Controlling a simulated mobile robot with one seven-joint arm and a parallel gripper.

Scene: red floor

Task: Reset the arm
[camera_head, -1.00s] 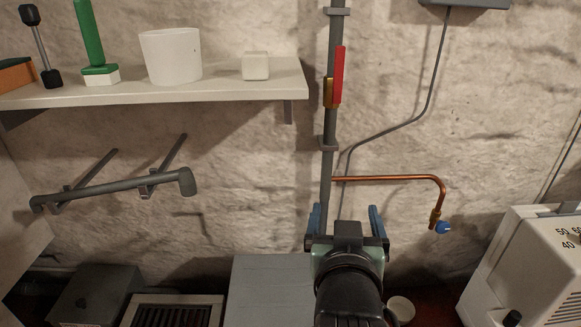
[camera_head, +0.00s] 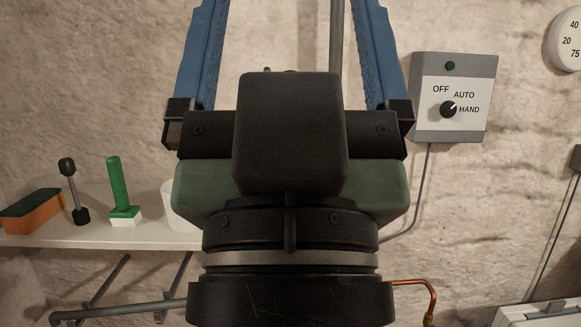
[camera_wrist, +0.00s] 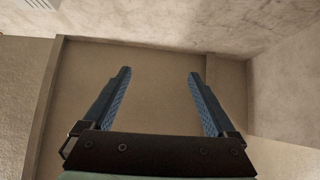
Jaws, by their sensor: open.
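My gripper (camera_head: 287,50) is raised large in the middle of the head view, with its blue fingers pointing up and spread wide apart. The fingertips run out of the top of that view. In the wrist view my gripper (camera_wrist: 160,75) is open, with nothing between its fingers. Behind the fingers there is a plain brownish panel (camera_wrist: 150,65) with a raised edge. My gripper and wrist hide part of the wall, the pipe and the right part of the shelf in the head view.
A shelf (camera_head: 100,232) at left holds an orange-and-green block (camera_head: 35,212), a black-ended rod (camera_head: 73,190), a green-handled item (camera_head: 118,185) and a partly hidden white cup (camera_head: 180,208). A grey switch box (camera_head: 455,65) and round gauge (camera_head: 568,40) are on the wall at right. A copper pipe (camera_head: 415,284) is lower right.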

